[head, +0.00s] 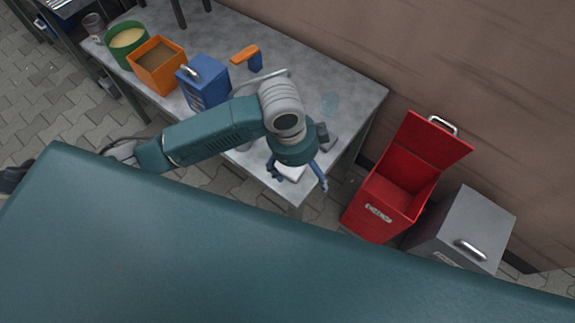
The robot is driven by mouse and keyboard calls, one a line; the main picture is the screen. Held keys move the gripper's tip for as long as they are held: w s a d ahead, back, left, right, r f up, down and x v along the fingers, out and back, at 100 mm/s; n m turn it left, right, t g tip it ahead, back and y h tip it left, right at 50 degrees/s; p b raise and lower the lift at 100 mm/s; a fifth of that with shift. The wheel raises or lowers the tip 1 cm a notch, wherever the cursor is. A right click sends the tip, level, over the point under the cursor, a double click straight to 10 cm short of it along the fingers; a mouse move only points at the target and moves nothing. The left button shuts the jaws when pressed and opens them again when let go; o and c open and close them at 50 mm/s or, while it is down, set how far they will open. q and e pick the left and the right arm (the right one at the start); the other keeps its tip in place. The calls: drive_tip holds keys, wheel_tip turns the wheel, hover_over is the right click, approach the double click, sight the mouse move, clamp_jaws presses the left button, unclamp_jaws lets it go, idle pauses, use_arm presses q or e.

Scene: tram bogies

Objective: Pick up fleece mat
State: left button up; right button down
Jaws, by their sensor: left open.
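My left gripper (298,178) reaches over the near right corner of the grey table (362,92), pointing down with its blue fingers spread. A small whitish piece (291,172) shows between the fingers, partly hidden by the wrist. It may be the fleece mat, but I cannot tell for sure, nor whether the fingers touch it. My right gripper is not in view.
A blue box (205,88), an orange box (157,66), a green round tub (127,45) and an orange-and-blue tool (248,58) stand on the table. An open red bin (385,205) and a grey lidded bin (462,230) stand right of it, by the brown wall.

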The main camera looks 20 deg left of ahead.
use_arm(q)
drive_tip(key=w+a+r+m+y, duration=0.2)
drive_tip(key=w+a, duration=0.1)
drive_tip(key=a, duration=0.3)
drive_tip(key=g, duration=0.1)
hover_over(285, 168)
drive_tip(key=shift+m, duration=0.4)
drive_tip(key=f, duration=0.5)
drive_tip(key=shift+s+a+f, duration=0.1)
drive_tip(key=shift+s+a, duration=0.1)
drive_tip(key=shift+s, duration=0.15)
drive_tip(key=shift+w+d+f, duration=0.1)
drive_tip(key=shift+w+f, duration=0.1)
drive_tip(key=shift+f, duration=1.25)
drive_tip(key=shift+w+d+f, duration=0.1)
drive_tip(key=shift+w+f, duration=0.05)
drive_tip(key=shift+f, duration=1.3)
drive_tip(key=c, duration=1.2)
